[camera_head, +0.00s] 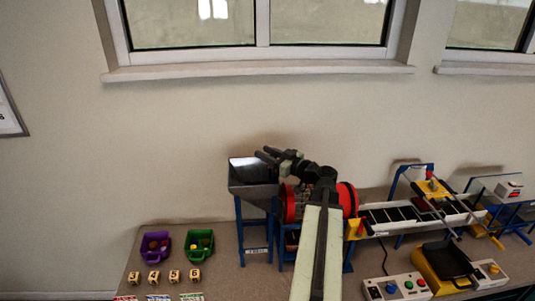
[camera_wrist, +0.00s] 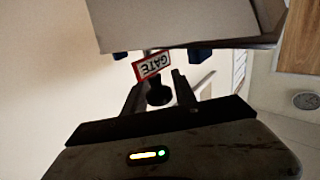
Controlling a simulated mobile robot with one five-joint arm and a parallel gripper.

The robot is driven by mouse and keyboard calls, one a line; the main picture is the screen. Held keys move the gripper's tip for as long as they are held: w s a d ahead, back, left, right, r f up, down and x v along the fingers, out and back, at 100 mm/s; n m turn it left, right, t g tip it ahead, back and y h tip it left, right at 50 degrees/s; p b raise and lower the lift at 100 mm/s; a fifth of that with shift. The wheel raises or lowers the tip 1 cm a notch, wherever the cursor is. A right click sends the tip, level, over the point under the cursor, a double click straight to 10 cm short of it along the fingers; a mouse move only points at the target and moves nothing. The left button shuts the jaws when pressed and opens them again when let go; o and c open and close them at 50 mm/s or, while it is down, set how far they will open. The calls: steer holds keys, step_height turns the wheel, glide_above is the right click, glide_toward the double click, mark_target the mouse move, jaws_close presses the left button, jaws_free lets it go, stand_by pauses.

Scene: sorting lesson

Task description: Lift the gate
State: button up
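The gate is marked by a white sign with a red border reading GATE (camera_wrist: 152,67), tilted in the wrist view. A dark round knob (camera_wrist: 159,94) shows just below the sign, between my fingers. My gripper (camera_wrist: 157,90) has its two fingers apart, one on each side of the knob; I cannot tell whether either touches it. In the head view my gripper (camera_head: 265,154) is at the upper right of the grey hopper (camera_head: 250,175) on blue legs. The gate itself is not clearly visible in the head view.
A red-ended drum (camera_head: 347,199) stands right of the hopper, partly behind my arm. A conveyor with a blue frame (camera_head: 415,168) is further right. Purple (camera_head: 155,246) and green (camera_head: 199,245) bins and numbered blocks (camera_head: 154,277) sit at left. The wall is close behind.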

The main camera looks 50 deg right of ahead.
jaws_close()
stand_by(1.2)
